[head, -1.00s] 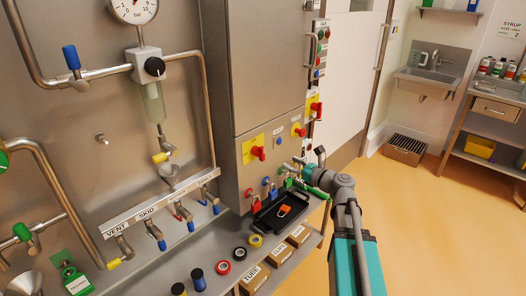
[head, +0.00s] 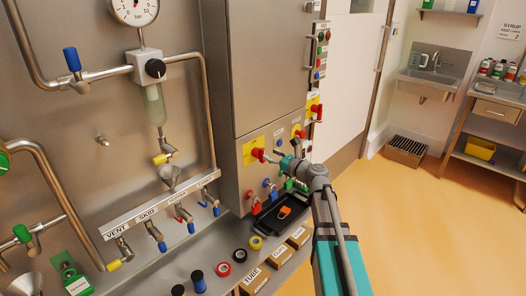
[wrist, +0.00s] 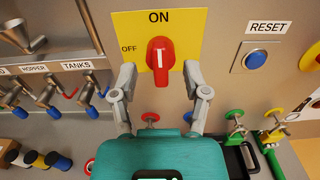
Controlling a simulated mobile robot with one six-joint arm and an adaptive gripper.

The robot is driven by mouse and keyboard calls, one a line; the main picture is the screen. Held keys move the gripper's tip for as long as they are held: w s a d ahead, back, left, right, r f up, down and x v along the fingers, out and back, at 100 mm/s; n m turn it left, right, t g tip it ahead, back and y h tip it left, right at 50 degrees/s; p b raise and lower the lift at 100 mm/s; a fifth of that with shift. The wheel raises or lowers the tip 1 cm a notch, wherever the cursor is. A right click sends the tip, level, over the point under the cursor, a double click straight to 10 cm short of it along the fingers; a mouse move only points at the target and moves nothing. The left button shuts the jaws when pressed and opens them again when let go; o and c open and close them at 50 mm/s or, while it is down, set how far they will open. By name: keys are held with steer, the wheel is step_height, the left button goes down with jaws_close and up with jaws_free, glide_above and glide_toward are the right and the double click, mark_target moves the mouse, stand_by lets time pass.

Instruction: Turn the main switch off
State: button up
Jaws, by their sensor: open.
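A red rotary switch handle (wrist: 160,55) sits on a yellow plate (wrist: 190,28) marked ON at the top and OFF at the left. The handle stands upright, its white line pointing to ON. In the head view the red handle (head: 258,154) is on the lower cabinet front. My gripper (wrist: 160,76) is open and faces the plate, with one finger on each side of the handle, slightly below it. I cannot tell whether the fingers touch anything. In the head view my gripper (head: 271,157) is just right of the handle.
A blue RESET button (wrist: 255,60) is to the right. Valves and pipes fill the left panel.

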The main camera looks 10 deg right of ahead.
mark_target(264, 151)
steer(key=shift+x, duration=2.45)
steer(key=shift+s, duration=0.1)
jaws_close()
